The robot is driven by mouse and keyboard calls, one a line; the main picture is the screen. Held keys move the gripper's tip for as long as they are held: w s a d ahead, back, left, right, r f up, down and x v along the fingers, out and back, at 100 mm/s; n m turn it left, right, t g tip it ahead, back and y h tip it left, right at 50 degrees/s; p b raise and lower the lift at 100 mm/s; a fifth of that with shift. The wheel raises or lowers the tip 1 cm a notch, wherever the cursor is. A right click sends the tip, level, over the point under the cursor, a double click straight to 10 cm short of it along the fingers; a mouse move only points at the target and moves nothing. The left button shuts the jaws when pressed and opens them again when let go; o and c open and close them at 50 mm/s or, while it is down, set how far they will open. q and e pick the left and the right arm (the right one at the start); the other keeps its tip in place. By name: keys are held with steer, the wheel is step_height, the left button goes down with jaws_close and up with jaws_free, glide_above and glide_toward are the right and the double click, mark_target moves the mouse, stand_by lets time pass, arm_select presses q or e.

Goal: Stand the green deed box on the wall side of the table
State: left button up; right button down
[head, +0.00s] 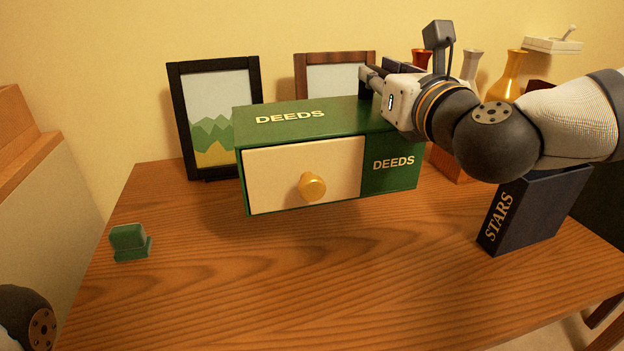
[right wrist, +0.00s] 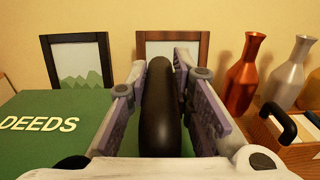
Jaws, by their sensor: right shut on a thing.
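My right gripper (head: 371,80) is at the right end of the box top. In the right wrist view, its jaws (right wrist: 166,75) are shut on the box's black handle (right wrist: 160,115), with the green lid (right wrist: 45,125) at left. My left gripper is out of view.
A black-framed picture (head: 175,110) and a brown-framed picture (head: 300,72) stand along the wall. A navy "STARS" book (head: 530,210) stands at right, near a wooden box and several vases (right wrist: 246,75). A small green object (head: 130,241) sits at left. The table's front is clear.

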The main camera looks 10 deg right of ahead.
steer(key=w+f+b, duration=0.2)
steer(key=w+f, duration=1)
steer(key=w, duration=0.1)
steer(key=shift+w+a+f, duration=0.3)
steer(key=shift+w+f, duration=0.05)
steer(key=c, duration=1.4)
jaws_free()
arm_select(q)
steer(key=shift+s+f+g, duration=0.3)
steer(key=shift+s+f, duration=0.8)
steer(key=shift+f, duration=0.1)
arm_select(e)
steer(key=shift+s, duration=0.1)
steer(key=s, duration=1.2)
steer(key=shift+d, duration=0.25)
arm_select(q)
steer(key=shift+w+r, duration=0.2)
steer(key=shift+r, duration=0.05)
